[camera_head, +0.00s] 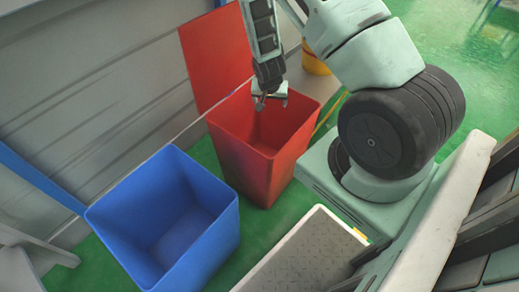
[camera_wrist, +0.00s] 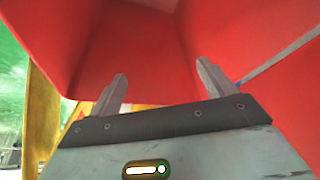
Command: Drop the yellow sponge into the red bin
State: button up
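The red bin (camera_head: 240,160) stands upright on the green floor with its lid raised against the wall. My gripper (camera_head: 270,101) is over the bin's opening, pointing down. In the wrist view my gripper (camera_wrist: 161,70) has its two fingers wide apart with nothing between them. The red walls of the bin (camera_wrist: 135,45) fill most of that view beyond the fingers. I see no yellow sponge in either view. The near part of the bin's floor is hidden from the head camera.
An open blue bin (camera_head: 205,235) stands left of the red bin, nearer to me, and looks empty. A yellow container (camera_head: 315,62) is behind the red bin, partly hidden by my arm. A grey wall (camera_head: 95,90) runs along the left. Green floor shows at the upper right.

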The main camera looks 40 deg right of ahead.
jog(key=shift+r, duration=0.1)
jog(key=p+v, duration=0.5)
jog(key=v, duration=1.2)
jog(key=shift+r, duration=0.1)
